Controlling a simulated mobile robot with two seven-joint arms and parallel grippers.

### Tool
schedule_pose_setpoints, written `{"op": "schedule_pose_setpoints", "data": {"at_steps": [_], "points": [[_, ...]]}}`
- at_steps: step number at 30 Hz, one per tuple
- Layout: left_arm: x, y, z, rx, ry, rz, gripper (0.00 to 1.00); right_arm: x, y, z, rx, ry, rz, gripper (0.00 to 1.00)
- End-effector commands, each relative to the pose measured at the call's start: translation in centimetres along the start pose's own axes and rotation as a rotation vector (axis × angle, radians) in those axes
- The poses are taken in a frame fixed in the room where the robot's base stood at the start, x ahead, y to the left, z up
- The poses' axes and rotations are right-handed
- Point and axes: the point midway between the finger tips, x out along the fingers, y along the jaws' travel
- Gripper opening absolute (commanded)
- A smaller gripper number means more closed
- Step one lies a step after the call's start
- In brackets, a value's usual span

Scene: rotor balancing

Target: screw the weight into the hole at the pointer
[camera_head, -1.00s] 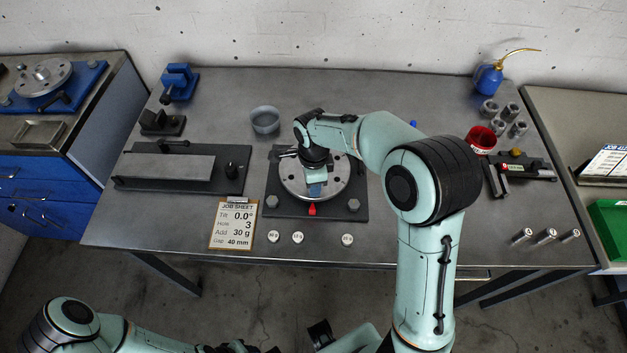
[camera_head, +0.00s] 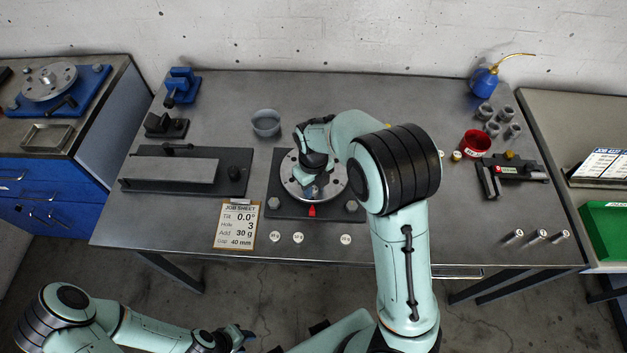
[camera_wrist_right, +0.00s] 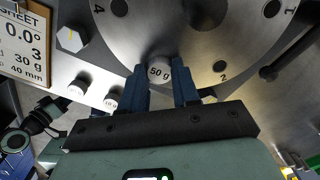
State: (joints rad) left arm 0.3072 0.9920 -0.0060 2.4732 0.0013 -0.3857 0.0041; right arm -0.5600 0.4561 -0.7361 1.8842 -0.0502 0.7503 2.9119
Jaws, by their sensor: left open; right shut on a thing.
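The rotor disc (camera_head: 335,184) sits on a dark base plate (camera_head: 285,207), with a red pointer (camera_head: 312,211) at its front edge. My right gripper (camera_wrist_right: 160,78) points down at the disc's front rim, just behind the pointer. It is shut on a small pale weight (camera_wrist_right: 159,72), whose label looks like "50 g". The weight is upright at the disc; whether it sits in a hole is hidden. Numbers 4, 2 and 1 show beside other holes in the right wrist view. My left gripper (camera_head: 242,337) is open and empty at the lower edge, away from the table.
Three more weights (camera_head: 298,238) lie along the table's front edge. The job sheet (camera_head: 237,226) reads hole 3, add 30 g. A plate fixture (camera_head: 170,170) stands left, a grey bowl (camera_head: 265,122) behind. A red cup (camera_head: 475,142) and metal cylinders are at right.

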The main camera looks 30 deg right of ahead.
Motion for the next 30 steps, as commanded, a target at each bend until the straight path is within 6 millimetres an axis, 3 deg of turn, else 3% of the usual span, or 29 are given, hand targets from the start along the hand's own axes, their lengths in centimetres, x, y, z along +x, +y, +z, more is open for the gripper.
{"op": "schedule_pose_setpoints", "data": {"at_steps": [1,6,8,9,11,17,18,30], "points": [[-1.5,0.9,-1.1,0.005,0.015,0.005,0.4,-0.7,0.1,0.3,0.104,0.002,-0.004,0.01],[-4.7,3.2,-4.4,0.02,0.056,0.019,0.4,-0.8,0.0,0.6,0.328,-0.001,-0.007,0.01],[-4.3,2.9,-3.9,0.018,0.051,0.017,0.4,-0.3,0.1,0.2,0.398,0.003,-0.007,0.0],[-4.1,2.7,-3.6,0.017,0.047,0.016,0.4,-0.1,0.0,0.1,0.389,0.003,-0.001,0.44],[-3.9,2.6,-3.4,0.016,0.044,0.015,0.4,0.0,0.1,-0.1,0.386,0.005,0.0,0.61],[-3.8,2.5,-3.2,0.014,0.04,0.014,0.4,0.2,0.1,-0.2,0.383,0.006,0.001,0.61],[-3.8,2.5,-3.2,0.014,0.041,0.014,0.4,0.1,0.1,-0.2,0.383,0.006,0.001,0.52],[-3.9,2.6,-3.4,0.015,0.044,0.015,0.4,-0.7,0.1,0.0,0.379,0.001,0.002,0.52]]}}
